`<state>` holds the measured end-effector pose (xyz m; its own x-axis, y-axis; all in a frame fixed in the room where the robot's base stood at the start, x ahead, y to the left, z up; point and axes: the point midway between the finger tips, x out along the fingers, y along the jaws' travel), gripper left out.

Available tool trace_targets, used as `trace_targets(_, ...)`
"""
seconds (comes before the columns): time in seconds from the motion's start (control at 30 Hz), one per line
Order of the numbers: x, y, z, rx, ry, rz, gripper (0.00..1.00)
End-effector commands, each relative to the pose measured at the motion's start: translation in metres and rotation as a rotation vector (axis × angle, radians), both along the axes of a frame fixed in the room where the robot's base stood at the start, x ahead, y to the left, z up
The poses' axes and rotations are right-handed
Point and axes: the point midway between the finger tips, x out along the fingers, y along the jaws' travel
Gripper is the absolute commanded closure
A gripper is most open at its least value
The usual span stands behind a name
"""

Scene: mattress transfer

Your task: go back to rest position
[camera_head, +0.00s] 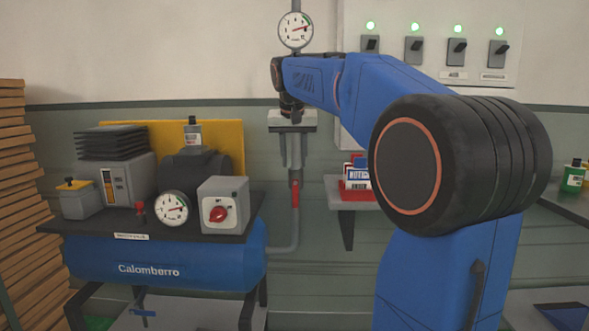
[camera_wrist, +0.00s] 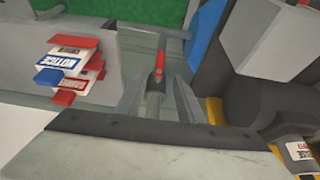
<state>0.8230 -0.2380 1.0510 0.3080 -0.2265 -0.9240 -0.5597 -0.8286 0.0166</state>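My gripper (camera_head: 293,166) hangs from my blue arm near the middle of the head view, pointing down. Its two grey fingers are apart, with nothing held between them. In the wrist view the gripper (camera_wrist: 159,95) also shows its fingers spread. A grey pipe with a red valve handle (camera_wrist: 160,62) appears between and beyond them. The red handle (camera_head: 295,184) shows below the gripper in the head view. My arm hides part of the wall behind.
A blue compressor (camera_head: 165,260) with gauge and control box stands left. Stacked wood (camera_head: 18,190) is at the far left. A small shelf (camera_head: 342,192) holds notice cards (camera_head: 358,175). A switch panel (camera_head: 425,25) is on the wall. A green bottle (camera_head: 573,178) stands at right.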

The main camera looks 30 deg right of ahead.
Motion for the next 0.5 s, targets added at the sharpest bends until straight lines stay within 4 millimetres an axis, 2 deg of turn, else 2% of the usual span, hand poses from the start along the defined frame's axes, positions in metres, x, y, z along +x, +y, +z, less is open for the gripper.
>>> trace_targets(0.13, -0.0018, 0.0014, 0.0055, 0.0, 0.0, 0.0, 0.66)
trace_targets(0.5, -0.002, 0.0015, 0.0058, 0.0, 0.0, 0.0, 0.66)
